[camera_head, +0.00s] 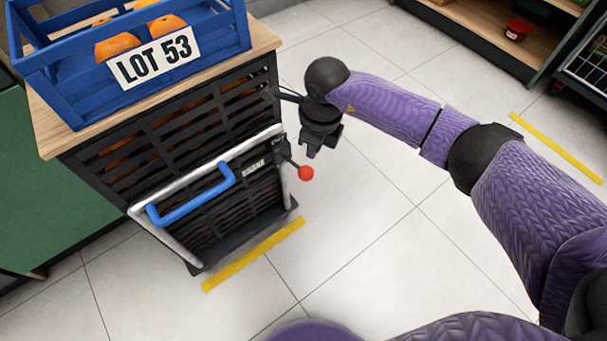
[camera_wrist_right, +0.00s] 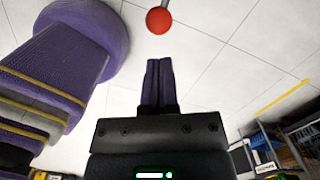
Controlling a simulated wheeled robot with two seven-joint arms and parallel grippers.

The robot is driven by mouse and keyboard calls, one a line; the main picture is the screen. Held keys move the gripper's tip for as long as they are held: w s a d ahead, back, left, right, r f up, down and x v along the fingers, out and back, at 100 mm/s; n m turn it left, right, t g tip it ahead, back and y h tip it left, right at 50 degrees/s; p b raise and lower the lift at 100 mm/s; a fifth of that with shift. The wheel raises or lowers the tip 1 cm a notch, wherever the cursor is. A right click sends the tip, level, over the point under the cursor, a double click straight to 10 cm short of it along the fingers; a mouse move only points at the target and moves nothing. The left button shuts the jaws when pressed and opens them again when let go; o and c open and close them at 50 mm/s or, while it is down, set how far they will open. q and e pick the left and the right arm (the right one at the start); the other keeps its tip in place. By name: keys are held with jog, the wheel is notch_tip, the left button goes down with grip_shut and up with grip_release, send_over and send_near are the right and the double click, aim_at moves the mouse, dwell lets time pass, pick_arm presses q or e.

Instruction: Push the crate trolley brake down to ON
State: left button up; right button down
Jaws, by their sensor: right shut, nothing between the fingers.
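The crate trolley (camera_head: 205,200) stands left of centre in the head view, with a silver frame and a blue handle (camera_head: 190,204). The brake lever sticks out from its right upright and ends in a red ball (camera_head: 305,173), beside a small label (camera_head: 253,168). In the wrist view the red ball (camera_wrist_right: 159,20) is at the top, beyond the fingertips. My right gripper (camera_head: 312,153) is shut and empty, close to the red ball. The wrist view shows its two fingers (camera_wrist_right: 158,62) together, with a gap to the ball. My left gripper is not in view.
A blue crate (camera_head: 45,60) of oranges marked LOT 53 stands on a wooden top (camera_head: 263,38) over dark slatted crates. A yellow floor strip (camera_head: 254,255) lies in front of the trolley. Shelving (camera_head: 480,40) is at the upper right. The tiled floor between is clear.

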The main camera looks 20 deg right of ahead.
aim_at(308, 170)
jog(key=shift+f, duration=0.15)
jog(key=f+b, duration=0.5)
jog(key=f, duration=0.2)
jog(key=shift+w+a+b, duration=0.25)
jog(key=shift+a+b, duration=0.05)
jog(key=shift+b, duration=0.1)
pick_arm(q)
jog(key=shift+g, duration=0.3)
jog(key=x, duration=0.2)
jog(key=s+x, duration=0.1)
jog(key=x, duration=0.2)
pick_arm(e)
jog(key=shift+r, duration=0.1)
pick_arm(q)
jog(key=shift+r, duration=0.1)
